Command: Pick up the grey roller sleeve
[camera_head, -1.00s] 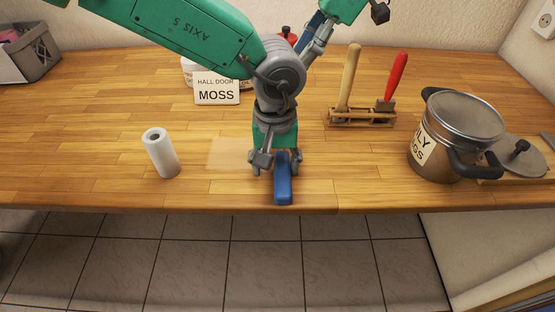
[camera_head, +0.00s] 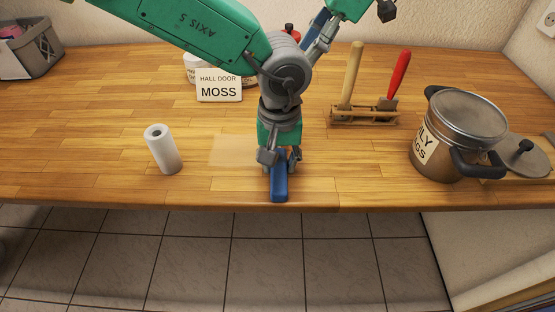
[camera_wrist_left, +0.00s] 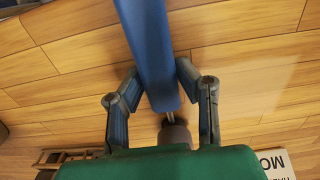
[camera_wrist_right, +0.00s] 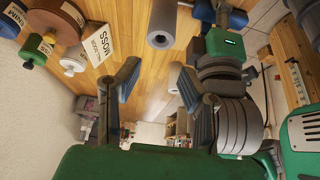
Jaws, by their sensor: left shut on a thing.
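The grey roller sleeve (camera_head: 162,150) is a pale hollow cylinder standing upright on the wooden worktop, left of centre in the head view. It also shows at the top of the right wrist view (camera_wrist_right: 163,22). My left gripper (camera_head: 280,158) is to the right of the sleeve, apart from it, near the front edge. It is shut on a blue handle (camera_head: 278,188), which lies between its fingers in the left wrist view (camera_wrist_left: 152,45). A dark end shows below the handle there. My right gripper (camera_wrist_right: 157,80) is open and empty, well back from the sleeve.
A MOSS sign (camera_head: 219,86) stands behind the sleeve. A wooden rack (camera_head: 365,116) holds tools with tan and red handles. A labelled pot (camera_head: 455,135) and a lid (camera_head: 524,158) are at right, a grey basket (camera_head: 30,50) at back left. Worktop around the sleeve is clear.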

